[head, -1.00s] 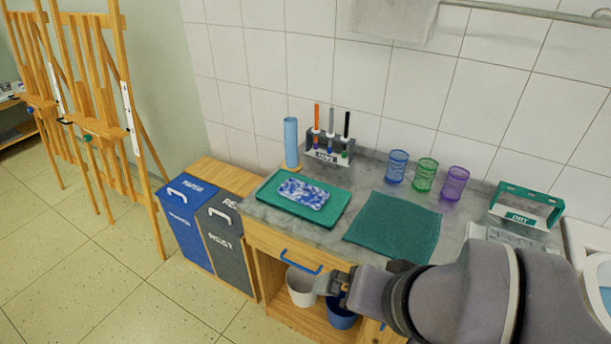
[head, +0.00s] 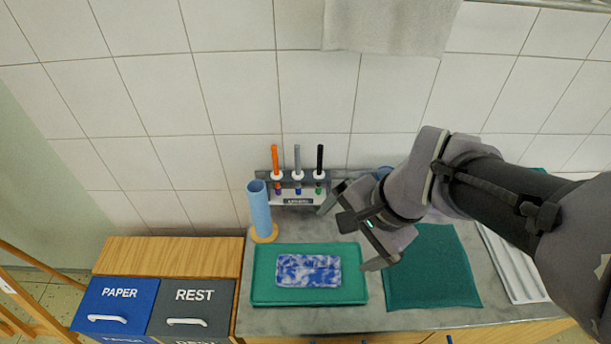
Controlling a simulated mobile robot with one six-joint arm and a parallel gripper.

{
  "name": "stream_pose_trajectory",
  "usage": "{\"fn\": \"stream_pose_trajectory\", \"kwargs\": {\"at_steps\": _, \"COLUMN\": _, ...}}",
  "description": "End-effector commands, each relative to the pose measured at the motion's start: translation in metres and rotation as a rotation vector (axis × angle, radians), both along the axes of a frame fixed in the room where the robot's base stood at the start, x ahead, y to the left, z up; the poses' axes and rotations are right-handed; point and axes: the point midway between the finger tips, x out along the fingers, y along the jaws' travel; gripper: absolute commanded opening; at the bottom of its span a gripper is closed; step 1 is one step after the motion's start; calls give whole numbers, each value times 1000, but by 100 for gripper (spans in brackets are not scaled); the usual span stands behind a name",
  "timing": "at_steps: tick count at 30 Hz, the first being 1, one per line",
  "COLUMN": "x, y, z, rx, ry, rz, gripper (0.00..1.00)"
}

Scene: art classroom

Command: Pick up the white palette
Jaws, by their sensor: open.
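A flat rectangular piece, white with blue paint-like blotches (head: 308,270), lies on a green tray (head: 262,292) on the counter; it looks like the white palette smeared with paint, though I cannot be sure. My gripper (head: 350,232) is open and empty. It is above the counter, to the upper right of the palette and apart from it, with its fingers pointing left.
A blue roll (head: 260,208) on a wooden stand and a marker rack (head: 298,197) stand behind the tray. A green cloth (head: 430,275) lies to the right, then a white ridged tray (head: 518,265). Paper (head: 115,300) and rest (head: 193,305) bins stand at left.

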Motion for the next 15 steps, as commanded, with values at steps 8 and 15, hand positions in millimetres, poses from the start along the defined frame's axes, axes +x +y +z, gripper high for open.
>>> {"fn": "stream_pose_trajectory", "kwargs": {"at_steps": 8, "x": 39, "y": -6, "z": -31, "rx": 164, "ry": 310, "rz": -413, "gripper": 100}}
{"fn": "stream_pose_trajectory", "kwargs": {"at_steps": 15, "x": 49, "y": -7, "z": -73, "rx": 222, "ry": 463, "rz": -639, "gripper": 100}}
